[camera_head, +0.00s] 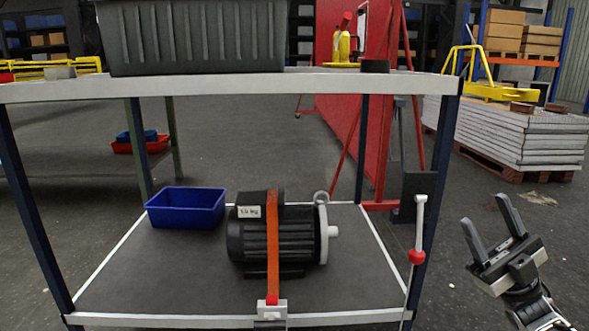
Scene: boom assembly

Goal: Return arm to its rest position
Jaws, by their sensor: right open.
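My right gripper (491,230) is at the lower right, to the right of the workbench frame. Its two fingers point up and to the left and stand apart, with nothing between them. It touches nothing that I can see. My left gripper is not in the view. A black electric motor (285,241) with an orange strap (273,250) over it stands on the lower shelf (130,285) of the bench.
A blue bin (187,207) sits left of the motor. A dark crate (195,38) stands on the upper shelf (240,87). A thin rod with a red collar (417,257) stands near the bench's right leg, left of my gripper. Open floor lies around my gripper; stacked panels (520,137) stand behind.

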